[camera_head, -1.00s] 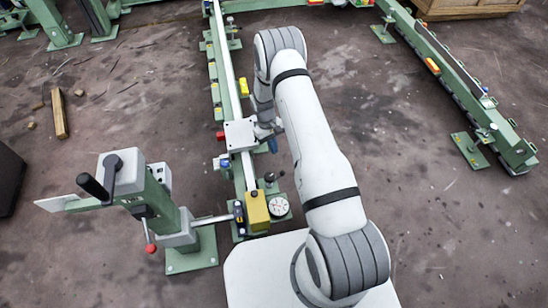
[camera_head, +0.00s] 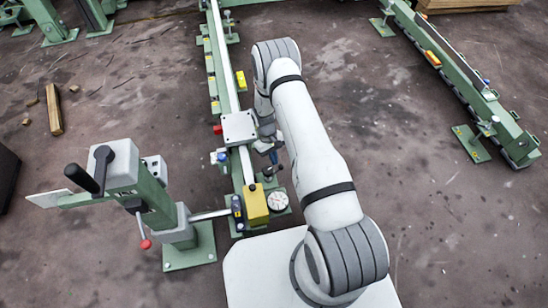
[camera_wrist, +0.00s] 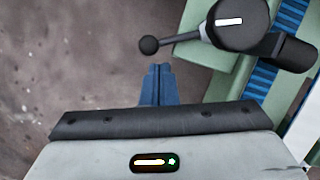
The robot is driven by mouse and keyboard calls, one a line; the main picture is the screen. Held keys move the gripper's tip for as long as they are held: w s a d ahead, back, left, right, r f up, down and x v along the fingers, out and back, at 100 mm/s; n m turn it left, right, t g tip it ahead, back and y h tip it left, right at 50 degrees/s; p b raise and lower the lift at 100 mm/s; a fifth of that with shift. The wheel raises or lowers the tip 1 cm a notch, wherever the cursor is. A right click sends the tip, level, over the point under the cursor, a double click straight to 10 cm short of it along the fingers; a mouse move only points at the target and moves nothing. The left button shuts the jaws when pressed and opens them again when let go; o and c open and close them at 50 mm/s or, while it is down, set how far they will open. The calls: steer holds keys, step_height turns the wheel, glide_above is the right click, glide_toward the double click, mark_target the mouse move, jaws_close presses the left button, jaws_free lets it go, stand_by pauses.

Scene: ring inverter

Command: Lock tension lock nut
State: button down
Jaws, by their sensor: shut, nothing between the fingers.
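The black lever (camera_wrist: 240,30), which may be the tension lock nut, sits on the green machine rail at the upper right of the wrist view. It has a round hub and an arm ending in a ball knob that points left. The small dark lever also shows in the head view (camera_head: 269,172), next to the yellow block. My gripper's blue fingers (camera_wrist: 157,72) are shut and empty. Their tips lie just below the ball knob in the wrist view; I cannot tell whether they touch it. In the head view my gripper (camera_head: 273,158) is just above the lever.
A yellow block (camera_head: 255,204) and a round dial (camera_head: 278,201) sit at the rail's near end. A green post with a crank handle (camera_head: 150,190) stands to the left. A second green rail (camera_head: 465,80) stands at right. The floor between the rails is clear.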

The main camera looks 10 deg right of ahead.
steer(key=shift+s+d+m, duration=0.15)
steer(key=shift+d+m, duration=0.25)
steer(key=shift+d, duration=0.35)
steer(key=shift+s+d, duration=0.15)
steer(key=s+d+m+y+p, duration=0.1)
steer(key=s+d+m+y, duration=0.1)
steer(key=s+m, duration=0.5)
steer(key=shift+d+m+y, duration=0.2)
steer(key=shift+m+y, duration=0.6)
steer(key=shift+m, duration=0.8)
steer(key=shift+s, duration=0.2)
steer(key=shift+r+p, duration=0.1)
steer(key=shift+p, duration=0.2)
